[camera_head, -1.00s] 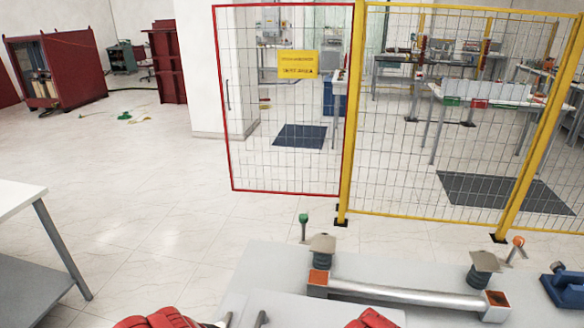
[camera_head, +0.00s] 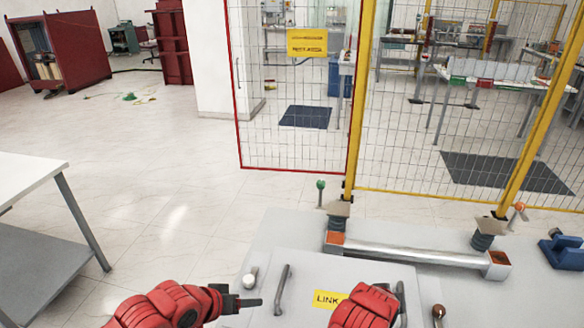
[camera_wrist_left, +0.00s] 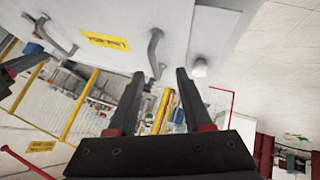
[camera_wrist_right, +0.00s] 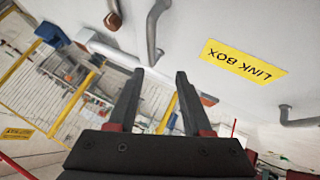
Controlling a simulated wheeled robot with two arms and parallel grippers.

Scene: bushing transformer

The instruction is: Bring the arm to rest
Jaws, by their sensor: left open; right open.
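My left gripper (camera_head: 245,301) comes in from the lower left over the grey transformer top, beside the left metal handle of the link box lid (camera_head: 300,297). In the left wrist view its two dark fingers (camera_wrist_left: 155,88) are apart with nothing between them. My right arm (camera_head: 365,308) reaches in at the bottom centre and partly covers the yellow LINK BOX label (camera_head: 328,299). In the head view its fingers are hidden. In the right wrist view the right gripper (camera_wrist_right: 160,85) is open and empty, with a metal handle (camera_wrist_right: 154,32) just beyond its fingers.
A metal bar (camera_head: 415,254) between two insulators runs along the transformer's far edge. A blue fitting (camera_head: 562,260) is at the right. A mesh fence with yellow posts (camera_head: 360,90) stands behind. A white-topped table (camera_head: 22,178) is at the left, with open floor between.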

